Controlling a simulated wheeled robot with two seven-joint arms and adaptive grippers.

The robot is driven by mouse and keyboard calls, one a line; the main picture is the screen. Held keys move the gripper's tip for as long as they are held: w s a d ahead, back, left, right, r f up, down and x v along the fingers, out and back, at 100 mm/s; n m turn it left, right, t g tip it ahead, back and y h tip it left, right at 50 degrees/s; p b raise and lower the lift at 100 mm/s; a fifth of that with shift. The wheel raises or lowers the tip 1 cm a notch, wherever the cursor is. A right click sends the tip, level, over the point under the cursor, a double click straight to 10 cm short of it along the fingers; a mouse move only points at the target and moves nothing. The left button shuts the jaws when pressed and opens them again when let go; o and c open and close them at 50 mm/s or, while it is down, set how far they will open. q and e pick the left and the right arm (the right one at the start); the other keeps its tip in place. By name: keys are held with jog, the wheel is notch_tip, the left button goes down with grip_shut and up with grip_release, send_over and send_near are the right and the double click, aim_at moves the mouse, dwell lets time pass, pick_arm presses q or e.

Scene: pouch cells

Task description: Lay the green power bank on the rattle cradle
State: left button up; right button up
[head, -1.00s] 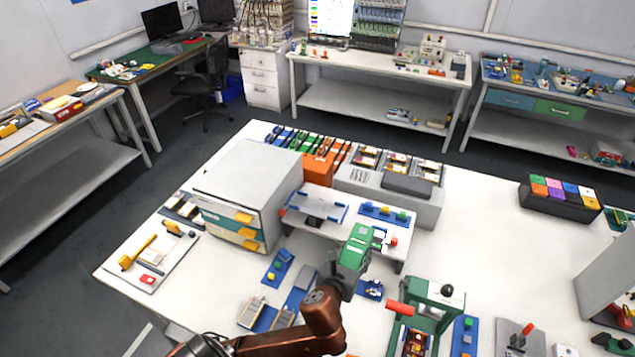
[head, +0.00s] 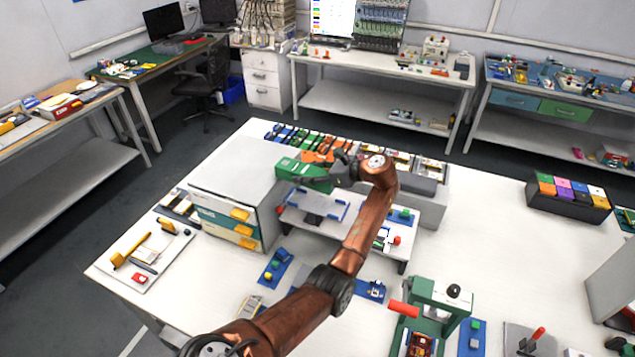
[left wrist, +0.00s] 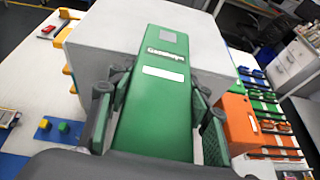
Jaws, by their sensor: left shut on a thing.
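The green power bank (head: 298,172) is held by my left gripper (head: 327,178), off the table beside the big grey cabinet. In the left wrist view the green power bank (left wrist: 160,115) points away from me, with fingers along both sides and a white label on top. A low white bench (head: 350,232) carries a piece with two blue rails (head: 330,207), which looks like the rattle cradle. The power bank is beyond and left of it in the head view, not on it. My arm covers part of the bench. My right gripper is not in view.
The grey cabinet (head: 235,175) with yellow-handled drawers stands left of the bench. An orange box (left wrist: 240,122) and a row of coloured packs (left wrist: 262,95) lie to the right in the left wrist view. A green press (head: 440,300) stands at the front right.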

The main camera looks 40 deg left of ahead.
pick_arm(q)
jog(key=d, duration=0.1)
jog(key=d+f, duration=0.1)
jog(key=w+d+g, duration=0.1)
jog(key=shift+w+d+f+n, duration=0.15)
jog(key=shift+f+n, duration=0.1)
jog(key=shift+n, duration=0.15)
jog(key=shift+d+r+p, duration=0.1)
jog(key=shift+r+p, duration=0.15)
jog(key=shift+p, duration=0.5)
notch_tip(320, 180, down, 4)
jog(key=shift+f+b, duration=0.25)
jog(key=shift+b, duration=0.1)
jog(key=shift+f, duration=0.9)
